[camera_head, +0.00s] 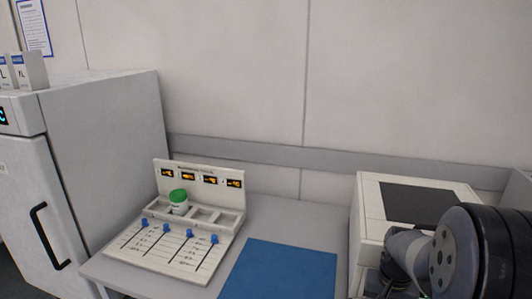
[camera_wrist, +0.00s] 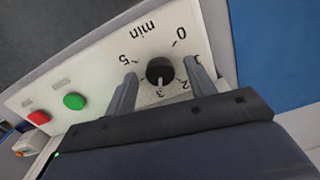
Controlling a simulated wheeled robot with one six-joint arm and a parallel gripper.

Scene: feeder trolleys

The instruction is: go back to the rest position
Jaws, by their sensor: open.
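In the wrist view, my gripper (camera_wrist: 160,69) is open, its two fingers on either side of a black knob (camera_wrist: 159,71). I cannot tell whether either finger touches it. The knob sits on a white panel (camera_wrist: 100,62) with a dial marked in minutes, and its light pointer is towards the 3. In the head view, my arm reaches in from the right in front of a white box (camera_head: 370,217) with a dark top. My gripper does not show there.
A green button (camera_wrist: 74,101) and a red button (camera_wrist: 39,118) are on the same panel. A blue mat (camera_head: 279,270) lies left of the box. Further left stand a slider rack (camera_head: 171,264) with a green-lidded jar (camera_head: 179,203) and a tall white cabinet (camera_head: 108,151).

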